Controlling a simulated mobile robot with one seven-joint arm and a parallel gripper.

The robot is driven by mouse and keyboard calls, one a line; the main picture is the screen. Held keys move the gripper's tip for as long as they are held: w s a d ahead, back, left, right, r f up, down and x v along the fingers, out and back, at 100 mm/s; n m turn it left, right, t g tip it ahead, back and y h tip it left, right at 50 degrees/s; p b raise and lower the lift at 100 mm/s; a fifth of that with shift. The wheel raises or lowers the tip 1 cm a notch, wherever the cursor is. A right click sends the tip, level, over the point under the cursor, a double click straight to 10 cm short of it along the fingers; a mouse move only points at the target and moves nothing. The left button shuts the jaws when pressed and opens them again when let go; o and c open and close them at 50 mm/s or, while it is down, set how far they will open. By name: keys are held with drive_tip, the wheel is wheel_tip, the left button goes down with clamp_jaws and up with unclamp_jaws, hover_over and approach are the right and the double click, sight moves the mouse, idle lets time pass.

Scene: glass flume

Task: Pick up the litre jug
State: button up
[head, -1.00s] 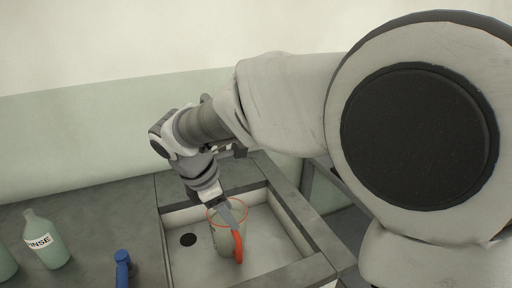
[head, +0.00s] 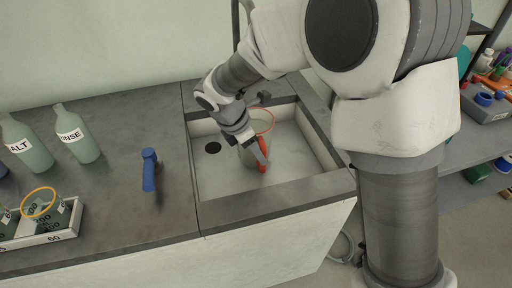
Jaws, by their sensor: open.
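The litre jug (head: 248,153) is a clear, greenish jug with an orange-red rim and an orange-red handle (head: 262,155). It stands in the basin of a sink (head: 290,184) set in the grey counter. My gripper (head: 258,152) is open at the jug's upper part, with a finger over the rim near the handle. The gripper hides part of the jug. I cannot tell whether the fingers touch it.
A dark drain hole (head: 213,147) lies left of the jug. A blue tap-like piece (head: 149,170) stands on the counter left of the sink. Bottles marked RINSE (head: 78,134) and ALT (head: 25,143) and a white tray (head: 74,230) are further left. Shelves (head: 476,180) stand at right.

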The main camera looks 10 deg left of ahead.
sight(263, 171)
drive_tip(key=b+x, duration=0.1)
drive_tip(key=x, duration=0.4)
drive_tip(key=shift+s+d+f+b, duration=0.15)
drive_tip(key=shift+d+b, duration=0.1)
drive_tip(key=shift+b, duration=0.15)
clamp_jaws()
idle(1.0)
